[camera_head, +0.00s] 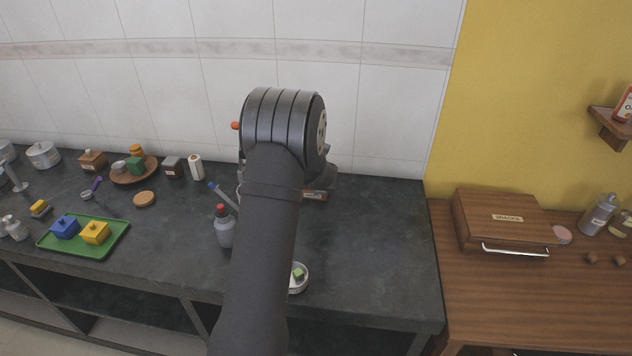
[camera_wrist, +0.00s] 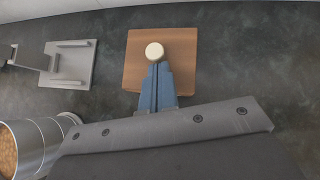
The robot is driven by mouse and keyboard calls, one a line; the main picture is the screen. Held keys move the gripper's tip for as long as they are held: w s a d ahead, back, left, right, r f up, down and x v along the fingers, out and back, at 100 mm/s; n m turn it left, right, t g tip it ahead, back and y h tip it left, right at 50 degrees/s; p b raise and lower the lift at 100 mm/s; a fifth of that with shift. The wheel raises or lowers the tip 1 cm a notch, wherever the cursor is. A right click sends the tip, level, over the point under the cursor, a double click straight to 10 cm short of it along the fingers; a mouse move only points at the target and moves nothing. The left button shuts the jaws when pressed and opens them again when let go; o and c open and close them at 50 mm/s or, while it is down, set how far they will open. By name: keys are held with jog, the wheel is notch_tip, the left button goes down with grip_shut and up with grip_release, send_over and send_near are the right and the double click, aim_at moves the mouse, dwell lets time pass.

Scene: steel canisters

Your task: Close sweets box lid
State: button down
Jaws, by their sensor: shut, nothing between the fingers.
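In the wrist view a square wooden lid or box top (camera_wrist: 133,75) with a round cream knob (camera_wrist: 154,50) lies on the dark counter. I cannot tell whether a box is under it. My gripper (camera_wrist: 157,68) is shut and empty, its blue fingertips just at the near side of the knob in the picture; I cannot tell whether they touch it. In the head view my arm hides the gripper. A small wooden piece with a pale label (camera_head: 316,195) shows partly behind my arm; whether it is the same box is unclear.
An open steel canister with brown contents (camera_wrist: 28,140) stands at lower left of the wrist view, a grey bracket-like piece (camera_wrist: 70,62) beyond. In the head view are a green tray (camera_head: 112,240), a grey bottle (camera_head: 224,232) and a SNACKS box (camera_head: 505,235).

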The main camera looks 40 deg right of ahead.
jog(key=s, duration=0.1)
jog(key=s+a, duration=0.1)
jog(key=s, duration=0.1)
jog(key=shift+a+f, duration=0.2)
jog(key=shift+a, duration=0.15)
jog(key=v, duration=1)
jog(key=shift+s, duration=0.2)
jog(key=shift+a, duration=0.1)
jog(key=x, duration=0.9)
jog(key=shift+w+f, duration=0.2)
jog(key=shift+f, duration=0.15)
jog(key=shift+w+d, duration=0.6)
jog(key=shift+w, duration=0.25)
jog(key=shift+w+d+r, duration=0.15)
jog(key=shift+w+d, duration=0.35)
jog(key=shift+w, duration=0.25)
